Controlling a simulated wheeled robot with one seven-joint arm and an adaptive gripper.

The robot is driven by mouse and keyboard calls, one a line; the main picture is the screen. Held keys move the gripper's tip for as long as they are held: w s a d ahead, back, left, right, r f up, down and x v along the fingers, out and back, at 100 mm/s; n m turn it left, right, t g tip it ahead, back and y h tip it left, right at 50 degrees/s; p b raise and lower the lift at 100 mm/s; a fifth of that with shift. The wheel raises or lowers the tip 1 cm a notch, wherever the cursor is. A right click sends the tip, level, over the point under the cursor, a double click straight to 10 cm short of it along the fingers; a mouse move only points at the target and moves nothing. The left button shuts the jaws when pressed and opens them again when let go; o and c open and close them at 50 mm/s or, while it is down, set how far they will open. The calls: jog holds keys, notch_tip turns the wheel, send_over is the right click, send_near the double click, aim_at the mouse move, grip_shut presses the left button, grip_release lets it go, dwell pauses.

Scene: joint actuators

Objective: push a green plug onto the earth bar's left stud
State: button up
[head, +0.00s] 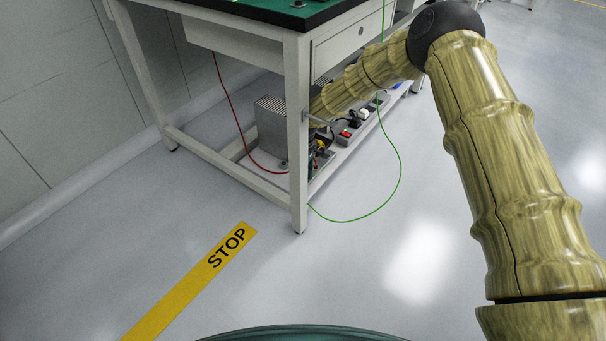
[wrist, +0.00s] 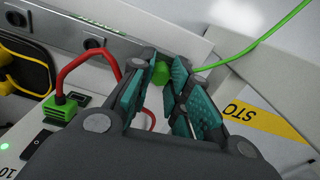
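In the wrist view the green plug (wrist: 160,74) sits between the fingertips of my gripper (wrist: 162,70), which appear closed on it. A green cable (wrist: 262,38) runs from near the fingertips to the upper right. The grey earth bar (wrist: 66,32) crosses the upper left, with two dark round studs showing, one at the far left (wrist: 16,18) and one nearer my gripper (wrist: 94,43). The plug is near the bar's right part; whether it touches a stud there is hidden by the fingers. In the head view my gripper is hidden behind the bench leg.
A red cable (wrist: 78,62) with a green connector (wrist: 60,108) lies left of my fingers. A yellow-and-black item (wrist: 28,72) is at far left. In the head view the bench leg (head: 297,140) stands beside my forearm, and a finned grey box (head: 270,125) is below the bench.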

jog(key=o, duration=0.4)
jog(key=shift+o, duration=0.2)
jog(key=shift+b, duration=0.6)
